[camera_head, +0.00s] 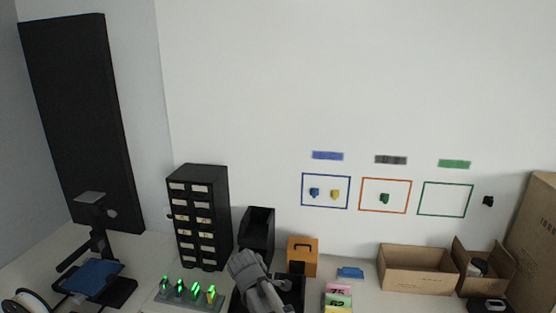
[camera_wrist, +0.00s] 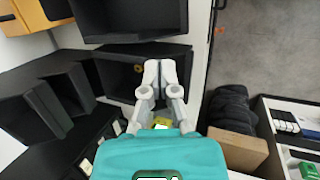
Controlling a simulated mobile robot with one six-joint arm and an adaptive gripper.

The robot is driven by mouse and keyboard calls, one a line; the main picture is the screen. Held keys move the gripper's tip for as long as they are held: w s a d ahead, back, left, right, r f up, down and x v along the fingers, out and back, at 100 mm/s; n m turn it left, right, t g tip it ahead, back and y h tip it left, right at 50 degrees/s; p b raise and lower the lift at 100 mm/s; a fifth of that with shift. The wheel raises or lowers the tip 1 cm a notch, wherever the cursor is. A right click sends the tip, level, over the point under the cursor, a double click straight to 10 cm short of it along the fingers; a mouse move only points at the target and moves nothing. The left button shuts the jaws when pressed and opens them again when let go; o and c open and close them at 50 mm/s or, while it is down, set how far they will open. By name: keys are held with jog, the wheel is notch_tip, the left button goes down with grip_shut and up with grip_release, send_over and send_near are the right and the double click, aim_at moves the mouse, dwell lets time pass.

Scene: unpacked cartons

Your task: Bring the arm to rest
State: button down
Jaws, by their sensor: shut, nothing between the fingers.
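My gripper (camera_wrist: 160,72) shows in the wrist view with its two grey fingers together and nothing between them. It is in front of a dark open bin (camera_wrist: 118,72), and I cannot tell how far apart they are. In the head view, a grey part of my arm (camera_head: 258,282) stands at the bottom centre, over the table in front of a black bin (camera_head: 258,228). The fingertips cannot be made out in that view.
A black drawer cabinet (camera_head: 200,190) and an orange box (camera_head: 303,257) stand near the arm. An open carton (camera_head: 418,272) is at the right. A rack (camera_head: 182,301) with green-lit items is at the left. Bare floor (camera_wrist: 260,45) shows in the wrist view.

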jog(key=s+d+m+g+y, duration=0.1)
jog(key=s+d+m, duration=0.2)
jog(key=d+m, duration=0.2)
jog(key=s+d+f+m+g+y, duration=0.1)
jog(key=s+d+m, duration=0.3)
jog(key=d, duration=0.5)
jog(key=s+d+f+m+g+y, duration=0.1)
jog(key=s+d+m, duration=0.2)
jog(key=d+m, duration=0.3)
jog(key=shift+s+d+g, duration=0.3)
jog(key=shift+s+d, duration=0.1)
jog(key=shift+d, duration=0.1)
